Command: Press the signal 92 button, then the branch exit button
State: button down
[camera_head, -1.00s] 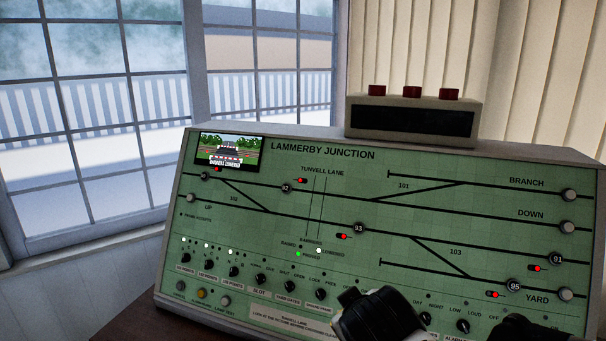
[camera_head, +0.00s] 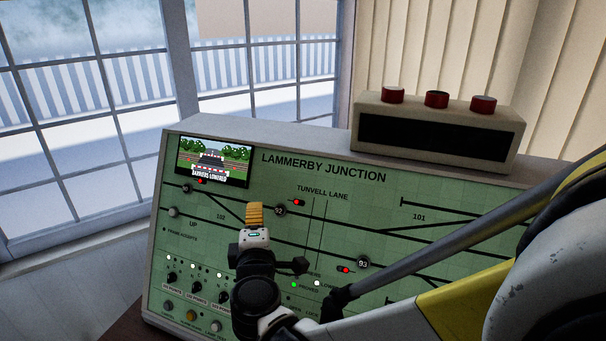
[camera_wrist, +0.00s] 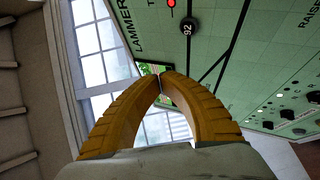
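The signal 92 button (camera_head: 280,210) is a round dark button marked 92 on the green panel (camera_head: 350,185), with a lit red light (camera_head: 297,202) beside it. My gripper (camera_head: 255,207) is in front of the panel, its yellow fingers just left of the button in the head view. The wrist view also shows the 92 button (camera_wrist: 188,27), above and right of the fingertips (camera_wrist: 160,74). The fingertips meet with nothing between them. They look apart from the button, though the exact gap is hard to tell. The branch exit button is not visible; my arm covers the panel's right side.
A small screen (camera_head: 214,161) reads "barriers lowered". Button 93 (camera_head: 363,263) and rows of knobs (camera_head: 196,285) are on the panel. A box with three red-topped lamps (camera_head: 437,128) stands on top. Windows (camera_head: 90,110) are behind at left.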

jog(key=shift+s+a, duration=0.1)
jog(key=shift+s, duration=0.05)
jog(key=b, duration=0.3)
send_near(274, 200)
jog(key=w+a+r, duration=0.1)
jog(key=w+a, duration=0.1)
jog(key=w, duration=0.1)
jog(key=shift+w+d+f, duration=0.1)
jog(key=shift+w, duration=0.35)
jog(key=shift+w+d+f, duration=0.1)
jog(key=shift+w+d, duration=0.05)
jog(key=shift+w, duration=0.25)
jog(key=shift+b, duration=0.3)
dwell(0.5)
jog(key=shift+w+d+f, duration=0.1)
jog(key=shift+w+f, duration=0.05)
jog(key=shift+w, duration=0.15)
jog(key=shift+w+d+f+b, duration=0.15)
jog(key=shift+w+f+b, duration=0.1)
jog(key=shift+w+b, duration=0.2)
dwell(0.7)
jog(key=shift+s, duration=0.1)
jog(key=shift+s+a+r, duration=0.25)
jog(key=shift+s+r, duration=0.2)
jog(key=shift+s, duration=0.25)
